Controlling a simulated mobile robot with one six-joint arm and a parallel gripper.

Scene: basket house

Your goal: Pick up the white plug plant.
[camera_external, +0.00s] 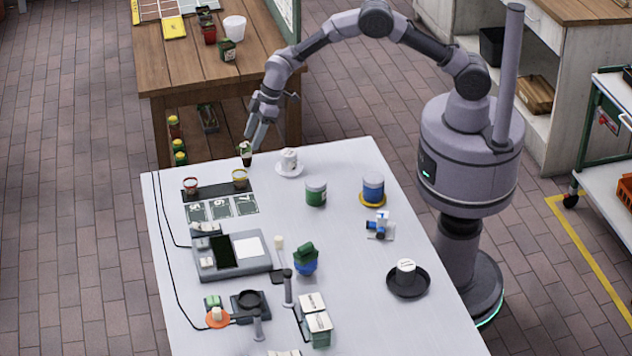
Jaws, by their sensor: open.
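A small plug plant (246,158), with a dark tapered root plug and a pale, greenish top, is at the far left edge of the white table. My gripper (256,142) points down at its upper right side, with the fingertips very close to it. The jaws are open. The picture is too small to tell whether a finger touches the plant or whether the plug rests on the table.
A white cup on a saucer (289,170) stands just right of my gripper. A green tin (316,193) and blue tin (373,189) stand farther right. A wooden bench (190,65) is behind.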

